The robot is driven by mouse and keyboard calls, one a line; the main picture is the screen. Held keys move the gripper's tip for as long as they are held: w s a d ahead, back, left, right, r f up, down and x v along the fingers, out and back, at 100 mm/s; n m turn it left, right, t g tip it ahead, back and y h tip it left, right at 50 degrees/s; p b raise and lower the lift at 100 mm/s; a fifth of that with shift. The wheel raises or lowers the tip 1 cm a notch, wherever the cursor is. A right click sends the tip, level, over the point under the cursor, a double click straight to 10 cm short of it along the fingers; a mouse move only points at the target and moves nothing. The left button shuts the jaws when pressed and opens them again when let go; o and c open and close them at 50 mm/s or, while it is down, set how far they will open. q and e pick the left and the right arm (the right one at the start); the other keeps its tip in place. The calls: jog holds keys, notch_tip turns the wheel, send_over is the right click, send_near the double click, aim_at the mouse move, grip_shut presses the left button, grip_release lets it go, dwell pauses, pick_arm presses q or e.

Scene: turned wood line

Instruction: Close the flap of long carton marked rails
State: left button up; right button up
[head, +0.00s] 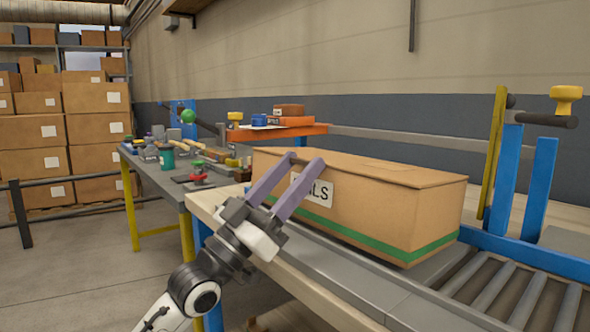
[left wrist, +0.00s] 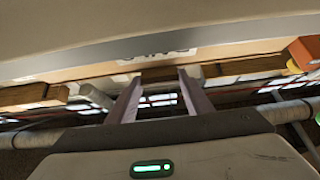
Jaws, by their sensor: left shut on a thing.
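The long brown carton (head: 390,205) lies on the grey bench top, with a green band low on its side and a white label (head: 317,190) reading partly "RAILS". Its top flap (head: 370,168) lies flat or nearly flat; I cannot tell whether a small gap is left. My left gripper (head: 305,160) reaches across the label to the upper front edge, its two purple fingers apart with a dark edge between the tips. It is shut on what looks like the flap edge. The fingers also show in the left wrist view (left wrist: 156,85). My right gripper is not in view.
A roller conveyor (head: 500,295) with blue posts (head: 540,185) is right of the carton. A grey workbench (head: 165,185) with tools and a green cup (head: 167,156) stands to the left. Stacked cartons (head: 60,130) are at the back left.

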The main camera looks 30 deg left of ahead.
pick_arm(q)
jog(key=shift+w+f, duration=0.3)
jog(key=shift+f, duration=0.25)
jog(key=o, duration=1.5)
jog(key=shift+r, duration=0.1)
jog(key=shift+s, duration=0.1)
jog(key=shift+v, duration=5.05)
